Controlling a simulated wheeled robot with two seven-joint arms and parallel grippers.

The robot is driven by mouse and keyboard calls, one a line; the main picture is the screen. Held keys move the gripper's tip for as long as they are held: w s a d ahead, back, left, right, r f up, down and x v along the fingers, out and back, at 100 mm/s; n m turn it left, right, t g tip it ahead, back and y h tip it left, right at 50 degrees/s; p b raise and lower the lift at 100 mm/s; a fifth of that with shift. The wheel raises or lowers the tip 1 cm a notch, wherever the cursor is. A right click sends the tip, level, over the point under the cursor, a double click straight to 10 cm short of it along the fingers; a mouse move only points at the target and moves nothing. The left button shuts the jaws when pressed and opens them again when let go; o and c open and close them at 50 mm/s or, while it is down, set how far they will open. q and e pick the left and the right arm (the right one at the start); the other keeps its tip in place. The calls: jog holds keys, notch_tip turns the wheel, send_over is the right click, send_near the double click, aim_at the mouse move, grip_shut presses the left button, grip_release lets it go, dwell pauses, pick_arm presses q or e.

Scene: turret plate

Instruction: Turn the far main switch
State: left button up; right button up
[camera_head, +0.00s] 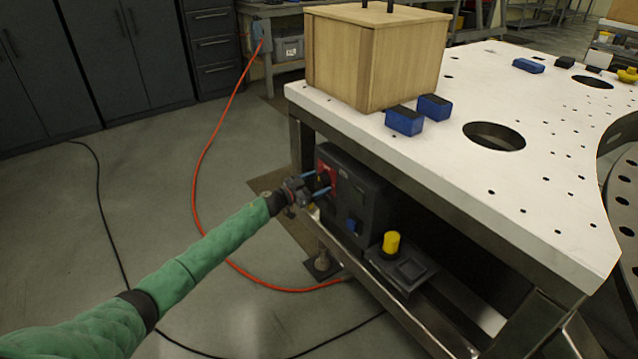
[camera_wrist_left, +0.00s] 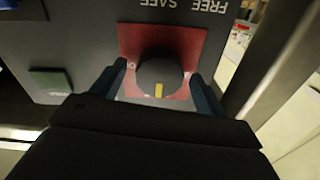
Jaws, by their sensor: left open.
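The main switch is a round black knob (camera_wrist_left: 160,72) on a red plate (camera_wrist_left: 135,40) in the left wrist view. Its yellow mark points toward the bottom of that view. The words SAFE and FREE stand upside down on the panel beyond the plate. In the head view the red plate (camera_head: 325,172) is on the dark control box (camera_head: 358,190) under the table. My left gripper (camera_head: 321,184) is open at the plate. In the wrist view its two fingers (camera_wrist_left: 160,88) stand on either side of the knob, with visible gaps. My right gripper is not in view.
The perforated white table (camera_head: 470,95) overhangs the box. A wooden crate (camera_head: 370,60) and blue blocks (camera_head: 404,121) are on it. A yellow button (camera_head: 391,242) is on a smaller box at the right. An orange cable (camera_head: 199,160) crosses the floor.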

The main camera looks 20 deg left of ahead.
pick_arm(q)
jog(key=shift+w+d, duration=0.35)
jog(key=shift+w, duration=0.1)
jog(key=c, duration=1)
